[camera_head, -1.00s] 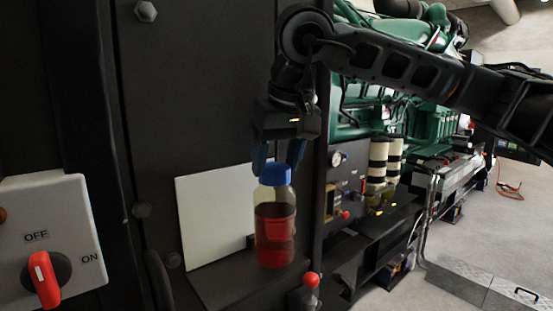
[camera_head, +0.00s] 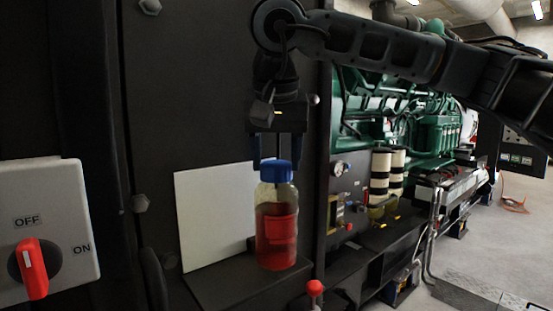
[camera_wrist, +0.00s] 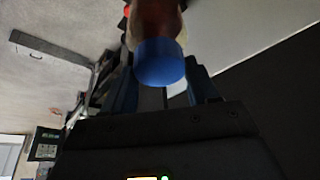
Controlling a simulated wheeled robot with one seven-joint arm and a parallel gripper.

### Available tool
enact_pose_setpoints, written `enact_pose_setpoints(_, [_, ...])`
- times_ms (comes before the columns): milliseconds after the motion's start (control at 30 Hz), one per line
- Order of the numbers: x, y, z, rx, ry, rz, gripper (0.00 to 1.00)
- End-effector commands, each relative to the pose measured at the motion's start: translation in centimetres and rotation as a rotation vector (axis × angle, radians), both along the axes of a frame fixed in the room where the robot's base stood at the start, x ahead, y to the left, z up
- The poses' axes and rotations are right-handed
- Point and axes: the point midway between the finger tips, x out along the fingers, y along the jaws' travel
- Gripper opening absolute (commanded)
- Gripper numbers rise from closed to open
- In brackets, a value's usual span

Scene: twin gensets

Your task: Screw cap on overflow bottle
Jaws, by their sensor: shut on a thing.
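The overflow bottle (camera_head: 277,236) is clear with red liquid and stands upright on a dark ledge (camera_head: 232,284). Its blue cap (camera_head: 276,172) sits on the bottle's mouth; I cannot tell how tight it is. My gripper (camera_head: 272,161) comes down from above, its dark blue fingers at the cap, shut on it. In the wrist view the blue cap (camera_wrist: 160,62) lies between the two fingers, with the bottle (camera_wrist: 154,20) beyond it. The exact finger contact is partly hidden behind the cap.
A white panel (camera_head: 213,220) leans behind the bottle. A switch box (camera_head: 62,220) with a red handle is at the left. A red knob (camera_head: 315,287) is in front of the ledge. The green genset (camera_head: 400,120) is at the right, with open floor beyond.

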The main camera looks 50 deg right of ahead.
Motion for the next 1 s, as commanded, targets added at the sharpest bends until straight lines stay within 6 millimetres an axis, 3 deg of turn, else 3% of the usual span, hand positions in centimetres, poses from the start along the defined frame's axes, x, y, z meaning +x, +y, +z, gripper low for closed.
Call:
enact_pose_setpoints(300, [0.28, 0.18, -0.21, -0.002, 0.001, -0.323, 0.31])
enact_pose_setpoints(633, [0.26, 0.18, -0.12, 0.0, 0.001, -0.348, 0.31])
enact_pose_setpoints(767, [0.45, 0.25, -0.27, -0.002, 0.001, -0.459, 0.31])
enact_pose_setpoints(800, [0.36, 0.2, -0.11, 0.0, 0.002, -0.45, 0.63])
enact_pose_setpoints(1000, [0.35, 0.18, -0.08, -0.001, 0.0, -0.447, 0.82])
